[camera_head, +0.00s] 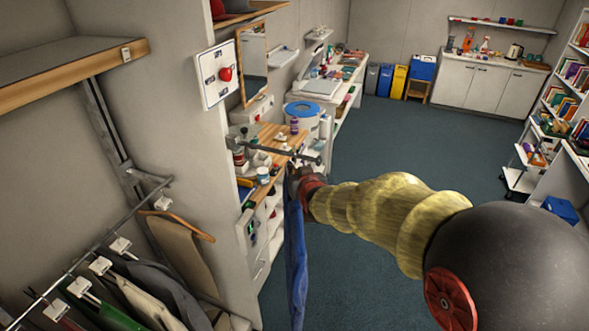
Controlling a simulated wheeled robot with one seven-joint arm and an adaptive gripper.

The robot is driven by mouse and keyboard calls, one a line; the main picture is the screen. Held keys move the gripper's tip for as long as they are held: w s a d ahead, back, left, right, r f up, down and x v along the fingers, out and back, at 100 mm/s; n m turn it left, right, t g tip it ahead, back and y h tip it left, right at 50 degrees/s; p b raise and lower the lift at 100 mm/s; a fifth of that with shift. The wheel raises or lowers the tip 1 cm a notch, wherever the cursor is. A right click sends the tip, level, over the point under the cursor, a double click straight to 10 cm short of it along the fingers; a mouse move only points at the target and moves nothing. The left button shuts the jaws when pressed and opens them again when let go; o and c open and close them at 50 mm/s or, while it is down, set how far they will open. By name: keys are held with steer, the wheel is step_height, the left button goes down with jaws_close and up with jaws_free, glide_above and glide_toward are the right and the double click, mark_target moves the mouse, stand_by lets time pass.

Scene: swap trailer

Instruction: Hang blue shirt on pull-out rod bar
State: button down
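The blue shirt (296,255) hangs down nearly edge-on in the middle of the view, its lower end near the bottom. The pull-out rod bar (272,149) is a thin metal bar that juts right from the wall panel above the wooden counter. My gripper (301,183) is at the top of the shirt, close below the rod's outer end. Its fingers are small and partly hidden, so their opening and grip do not show clearly. I cannot tell whether the shirt's hanger is hooked over the rod or rests only in the gripper.
At left, a rail (88,252) holds several garments on hangers below a wooden-edged shelf (75,75). A cluttered wooden counter (268,135) stands behind the rod. Cabinets (487,84) and bookshelves line the back and right. Blue-grey floor (400,140) is clear in the middle.

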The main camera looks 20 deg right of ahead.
steer(key=shift+w+d+f+b, duration=0.2)
steer(key=shift+w+f+b, duration=0.2)
steer(key=shift+b, duration=0.15)
steer(key=shift+f+b, duration=0.3)
steer(key=shift+b, duration=0.35)
steer(key=shift+w+d+f+b, duration=0.2)
steer(key=shift+f+b, duration=0.05)
steer(key=shift+b, duration=0.25)
